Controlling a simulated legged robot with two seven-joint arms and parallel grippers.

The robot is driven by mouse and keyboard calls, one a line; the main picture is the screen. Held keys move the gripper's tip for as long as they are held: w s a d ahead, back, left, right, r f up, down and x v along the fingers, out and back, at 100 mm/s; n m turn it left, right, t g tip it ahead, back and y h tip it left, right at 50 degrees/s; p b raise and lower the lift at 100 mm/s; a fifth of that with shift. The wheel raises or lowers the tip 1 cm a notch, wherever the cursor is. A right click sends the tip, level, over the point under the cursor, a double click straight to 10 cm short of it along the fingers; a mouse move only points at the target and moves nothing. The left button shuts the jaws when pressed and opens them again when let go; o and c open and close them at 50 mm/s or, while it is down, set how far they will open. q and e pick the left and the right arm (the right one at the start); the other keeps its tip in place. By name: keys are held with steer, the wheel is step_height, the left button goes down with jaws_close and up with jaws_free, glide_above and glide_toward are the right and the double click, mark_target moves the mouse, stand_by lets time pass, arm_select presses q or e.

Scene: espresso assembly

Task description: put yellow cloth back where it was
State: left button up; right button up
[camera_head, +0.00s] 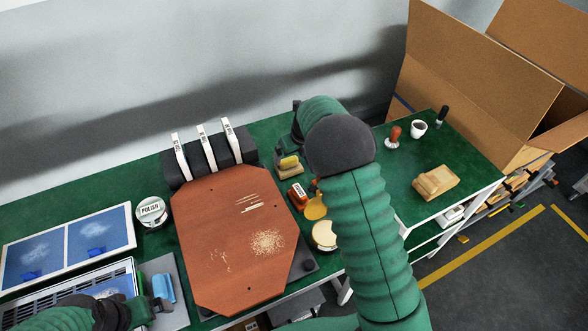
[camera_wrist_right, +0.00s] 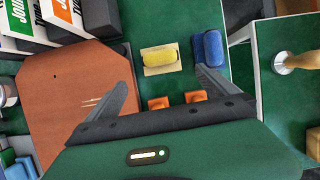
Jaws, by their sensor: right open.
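The yellow cloth (camera_head: 289,161) is a small roll lying on a pale card on the green bench, right of the brown board. In the right wrist view the yellow cloth (camera_wrist_right: 160,55) lies on the card, just beyond and between my fingers. My right gripper (camera_wrist_right: 163,78) is open and empty. In the head view my right arm hides most of that gripper. A blue roll (camera_wrist_right: 207,47) lies right of the yellow one, close to my right fingertip. My left gripper (camera_head: 151,296) is at the lower left, beside a light blue block (camera_head: 163,288); its jaws are unclear.
The brown board (camera_head: 225,235) carries pale shavings. Two orange blocks (camera_wrist_right: 195,97) sit near my right gripper. A round polish tin (camera_head: 151,211) stands left of the board. A side table (camera_head: 408,170) holds a stamp, a cup and a wooden block. An open carton (camera_head: 470,70) is behind.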

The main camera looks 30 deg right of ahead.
steer(key=s+a+r+m, duration=0.1)
steer(key=s+a+m, duration=0.3)
steer(key=s+m, duration=0.5)
steer(key=s+a+m+g, duration=0.1)
steer(key=s+a+m, duration=0.3)
steer(key=s+m, duration=0.5)
steer(key=s+a+r+m, duration=0.1)
steer(key=s+a+m, duration=0.3)
steer(key=s+m, duration=0.6)
steer(key=m, duration=0.7)
steer(key=shift+a+r+m+g, duration=0.35)
steer(key=shift+a+m+g, duration=0.05)
